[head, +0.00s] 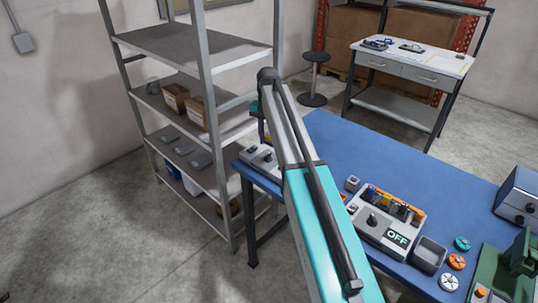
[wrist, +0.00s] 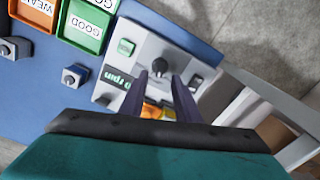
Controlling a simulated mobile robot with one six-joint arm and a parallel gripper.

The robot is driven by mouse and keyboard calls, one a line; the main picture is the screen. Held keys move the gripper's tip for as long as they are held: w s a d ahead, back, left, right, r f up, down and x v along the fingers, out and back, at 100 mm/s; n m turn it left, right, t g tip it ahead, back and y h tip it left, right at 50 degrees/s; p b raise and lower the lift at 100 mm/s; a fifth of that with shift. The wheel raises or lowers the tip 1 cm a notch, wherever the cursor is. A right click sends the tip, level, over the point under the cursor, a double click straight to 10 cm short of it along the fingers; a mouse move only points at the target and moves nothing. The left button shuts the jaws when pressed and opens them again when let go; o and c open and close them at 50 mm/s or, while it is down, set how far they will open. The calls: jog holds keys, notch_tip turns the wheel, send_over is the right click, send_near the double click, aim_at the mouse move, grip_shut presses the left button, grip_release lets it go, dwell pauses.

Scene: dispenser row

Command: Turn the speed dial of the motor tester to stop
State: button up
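One knob (wrist: 158,68) lies between my gripper's fingertips (wrist: 160,74); the other knob (wrist: 196,80) is just right of the right finger. My gripper is open, with a gap between the dark fingers. I cannot tell whether they touch the knob or which way its pointer faces. An orange part (wrist: 155,110) shows between the fingers. In the head view the box (head: 258,158) stands at the table's left end, partly hidden by my arm.
The blue table (head: 340,140) also holds a grey unit reading "OFF" (head: 378,222), a grey bin (head: 429,255) and a small knobbed box (wrist: 75,77). Green "GOOD" (wrist: 88,24) and orange "WEAK" (wrist: 35,12) trays are near the tester. A metal shelf (head: 205,90) stands left.

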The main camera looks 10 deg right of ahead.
aim_at(268, 154)
jog(key=shift+f+b, duration=1.4)
jog(key=shift+f, duration=1.65)
grip_shut()
